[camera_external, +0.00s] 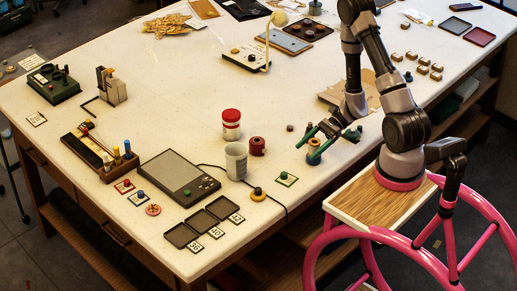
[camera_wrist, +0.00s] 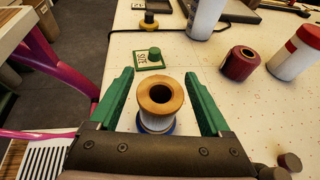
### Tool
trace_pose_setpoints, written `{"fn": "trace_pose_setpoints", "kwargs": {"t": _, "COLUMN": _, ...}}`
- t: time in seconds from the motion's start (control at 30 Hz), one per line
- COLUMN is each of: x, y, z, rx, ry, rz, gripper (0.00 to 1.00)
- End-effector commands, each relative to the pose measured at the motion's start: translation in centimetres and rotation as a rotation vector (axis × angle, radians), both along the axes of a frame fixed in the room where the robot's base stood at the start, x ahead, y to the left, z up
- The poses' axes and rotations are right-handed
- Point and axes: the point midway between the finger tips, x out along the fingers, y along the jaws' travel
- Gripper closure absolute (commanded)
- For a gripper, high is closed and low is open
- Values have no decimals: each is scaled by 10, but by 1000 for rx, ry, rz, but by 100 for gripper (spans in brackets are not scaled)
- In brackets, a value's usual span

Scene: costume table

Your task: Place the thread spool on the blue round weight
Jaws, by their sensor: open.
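The thread spool (camera_wrist: 160,94), with a wooden top flange, a centre hole and pale winding, stands upright between my open fingers in the wrist view. Under it shows a blue round rim (camera_wrist: 157,128); I cannot tell whether this is the blue round weight or the spool's lower part. My gripper (camera_wrist: 160,88) has green fingers on either side of the spool, with gaps visible. In the external view my gripper (camera_external: 329,140) is low over the table around the spool (camera_external: 314,148). A small blue knob (camera_external: 140,194) sits on a square card at the left.
The table's front edge is close.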

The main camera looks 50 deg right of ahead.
Motion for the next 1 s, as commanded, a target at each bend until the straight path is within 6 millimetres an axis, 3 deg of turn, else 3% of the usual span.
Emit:
{"fn": "trace_pose_setpoints", "kwargs": {"t": 0.3, "x": -9, "y": -64, "z": 26, "rx": -4, "ry": -4, "rz": -6, "gripper": 18}}
{"fn": "trace_pose_setpoints", "kwargs": {"t": 0.5, "x": -14, "y": -91, "z": 38, "rx": -1, "ry": -1, "rz": -5, "gripper": 18}}
{"fn": "trace_pose_setpoints", "kwargs": {"t": 0.83, "x": -16, "y": -99, "z": 47, "rx": -18, "ry": -15, "rz": 20, "gripper": 18}}
{"fn": "trace_pose_setpoints", "kwargs": {"t": 1.0, "x": -17, "y": -90, "z": 79, "rx": -131, "ry": -111, "rz": 161, "gripper": 18}}
